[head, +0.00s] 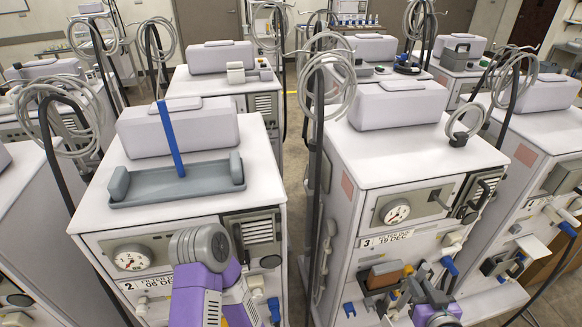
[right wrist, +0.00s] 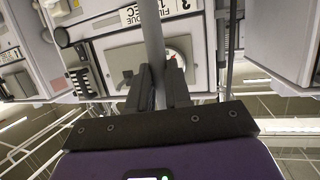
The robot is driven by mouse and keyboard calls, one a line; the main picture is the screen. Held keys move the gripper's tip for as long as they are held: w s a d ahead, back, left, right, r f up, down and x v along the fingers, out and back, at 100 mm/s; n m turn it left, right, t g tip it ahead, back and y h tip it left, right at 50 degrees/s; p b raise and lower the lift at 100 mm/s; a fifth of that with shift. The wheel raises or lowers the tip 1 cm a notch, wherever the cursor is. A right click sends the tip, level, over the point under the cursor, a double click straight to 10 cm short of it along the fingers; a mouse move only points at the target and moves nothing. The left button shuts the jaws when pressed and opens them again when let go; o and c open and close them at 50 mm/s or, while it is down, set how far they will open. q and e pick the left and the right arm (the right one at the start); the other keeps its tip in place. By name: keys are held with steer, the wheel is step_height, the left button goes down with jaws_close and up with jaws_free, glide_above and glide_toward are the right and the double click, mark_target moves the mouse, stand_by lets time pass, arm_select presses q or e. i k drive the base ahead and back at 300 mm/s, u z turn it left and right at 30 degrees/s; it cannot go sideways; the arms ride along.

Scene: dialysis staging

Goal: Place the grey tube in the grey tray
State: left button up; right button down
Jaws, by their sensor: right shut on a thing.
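The grey tray (head: 150,190) lies on top of the left machine, with a raised grey handle at each end. A blue rod (head: 171,140) stands tilted in it. My right gripper (head: 412,286) is low at the right, in front of the machine labelled 3, well apart from the tray. In the right wrist view its dark fingers (right wrist: 160,98) are shut on the grey tube (right wrist: 152,35), a slim straight piece reaching away past the machine's front. I cannot make the tube out clearly in the head view.
White machines stand close together, with dark hose posts and grey tubing coils (head: 325,80) between and behind them. The right machine (head: 420,150) has a box on top and fittings on its front. A narrow gap separates the two front machines.

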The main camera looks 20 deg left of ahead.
mark_target(179, 189)
steer(key=z, duration=0.9)
steer(key=k, duration=0.95)
steer(key=u, duration=1.45)
steer(key=i, duration=0.2)
steer(key=z, duration=0.1)
